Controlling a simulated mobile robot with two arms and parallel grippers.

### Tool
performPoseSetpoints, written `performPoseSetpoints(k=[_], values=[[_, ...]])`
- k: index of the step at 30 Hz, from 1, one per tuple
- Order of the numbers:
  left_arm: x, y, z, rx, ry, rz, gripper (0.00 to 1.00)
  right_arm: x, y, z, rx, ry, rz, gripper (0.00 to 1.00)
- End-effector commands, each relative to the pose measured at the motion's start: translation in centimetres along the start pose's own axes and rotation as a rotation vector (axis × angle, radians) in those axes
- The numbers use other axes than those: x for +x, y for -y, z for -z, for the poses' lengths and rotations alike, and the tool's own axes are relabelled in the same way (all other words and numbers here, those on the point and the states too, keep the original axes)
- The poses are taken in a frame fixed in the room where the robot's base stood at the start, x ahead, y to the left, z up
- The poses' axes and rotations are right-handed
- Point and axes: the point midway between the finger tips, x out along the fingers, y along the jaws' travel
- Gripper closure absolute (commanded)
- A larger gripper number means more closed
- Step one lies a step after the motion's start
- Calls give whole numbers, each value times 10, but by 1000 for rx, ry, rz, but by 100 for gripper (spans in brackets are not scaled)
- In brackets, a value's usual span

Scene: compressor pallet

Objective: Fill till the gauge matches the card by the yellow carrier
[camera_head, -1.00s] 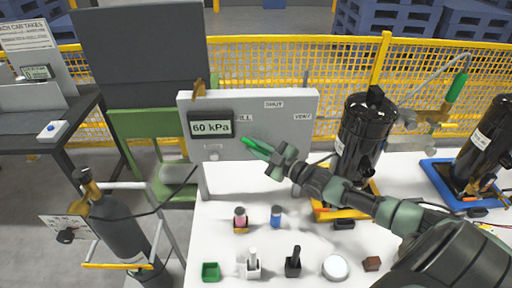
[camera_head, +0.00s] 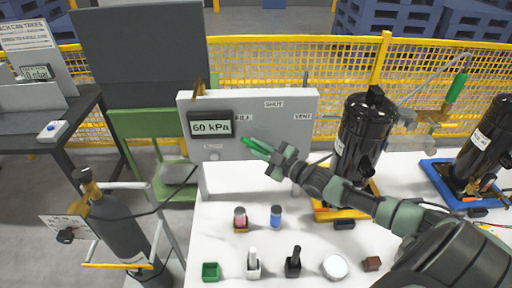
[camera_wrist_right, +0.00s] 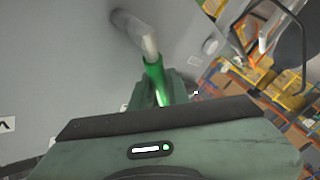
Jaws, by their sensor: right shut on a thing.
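The grey panel (camera_head: 262,106) carries a gauge (camera_head: 212,125) that reads 60 kPa and the labels FILL, SHUT and VENT. A green lever handle (camera_head: 256,145) on the panel points up and left toward FILL. My right gripper (camera_head: 272,155) is shut on the green handle, which also shows in the right wrist view (camera_wrist_right: 155,78). A black compressor (camera_head: 362,135) stands upright on the yellow carrier (camera_head: 330,211), partly behind my right arm. I cannot make out a readable card by this carrier. My left gripper is out of view.
A gas cylinder (camera_head: 117,226) on a trolley stands left of the white table (camera_head: 215,247). Small bottles, a green tray (camera_head: 211,271) and a round tin (camera_head: 335,267) sit at the front. A blue carrier (camera_head: 440,178) with another black compressor is at the right.

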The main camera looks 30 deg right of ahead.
Motion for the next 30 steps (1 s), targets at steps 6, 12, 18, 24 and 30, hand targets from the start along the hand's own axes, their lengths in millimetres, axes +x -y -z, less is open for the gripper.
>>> performPoseSetpoints(k=[6,12,18,24,30], values=[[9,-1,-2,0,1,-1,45,-1,0,-1,38,-29,-24,100],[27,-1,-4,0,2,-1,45,-5,-4,-1,125,-98,-83,100],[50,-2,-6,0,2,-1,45,-12,-14,-1,245,-196,-167,100],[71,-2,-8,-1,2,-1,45,-20,-23,-1,370,-297,-251,100],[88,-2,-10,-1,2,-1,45,-28,-31,-2,476,-382,-323,100]])
